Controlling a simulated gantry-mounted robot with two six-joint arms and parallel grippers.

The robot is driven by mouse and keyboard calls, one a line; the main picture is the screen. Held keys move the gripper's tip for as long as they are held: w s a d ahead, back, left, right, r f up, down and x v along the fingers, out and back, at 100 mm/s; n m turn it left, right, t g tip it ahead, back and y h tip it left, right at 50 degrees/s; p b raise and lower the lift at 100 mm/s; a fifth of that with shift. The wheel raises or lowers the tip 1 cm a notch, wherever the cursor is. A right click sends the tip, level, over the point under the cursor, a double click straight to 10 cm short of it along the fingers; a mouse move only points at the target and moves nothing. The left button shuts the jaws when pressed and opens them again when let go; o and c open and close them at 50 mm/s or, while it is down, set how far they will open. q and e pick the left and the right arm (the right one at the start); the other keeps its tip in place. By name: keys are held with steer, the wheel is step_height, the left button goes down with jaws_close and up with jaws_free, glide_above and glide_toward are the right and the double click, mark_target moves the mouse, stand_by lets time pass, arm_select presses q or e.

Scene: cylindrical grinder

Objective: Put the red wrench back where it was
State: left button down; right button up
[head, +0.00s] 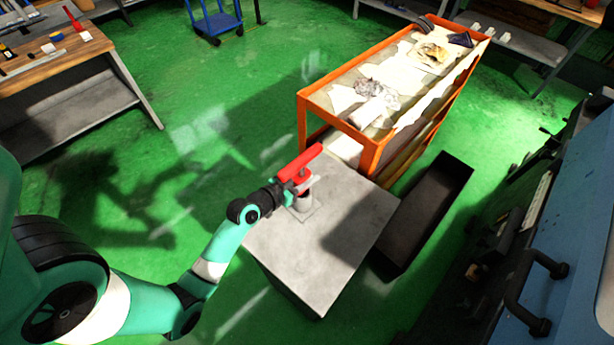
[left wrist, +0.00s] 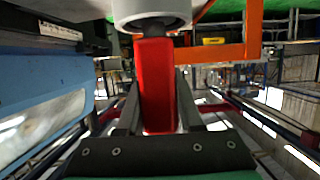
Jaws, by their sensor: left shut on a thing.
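The red wrench (head: 301,161) is above the top of the grey cabinet (head: 345,235). My left gripper (head: 290,186) is shut on it, at the small grey post (head: 303,202) that stands on the cabinet. In the left wrist view the red wrench (left wrist: 155,85) lies between the two fingers of my left gripper (left wrist: 158,100). Its far end meets or overlaps a pale round part (left wrist: 152,12); I cannot tell whether they touch. My right gripper is not in view.
An orange cart (head: 370,150) with cloths on top stands just behind the cabinet. A dark open bin (head: 437,200) is at its right. A blue machine (head: 575,235) with black handles fills the right side. A workbench (head: 60,62) stands at the far left. Green floor lies clear between.

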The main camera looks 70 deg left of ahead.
arm_select(q)
steer(key=shift+f, duration=0.1)
steer(key=c, duration=0.6)
jaws_free()
steer(key=shift+o, duration=0.2)
steer(key=v, duration=1.2)
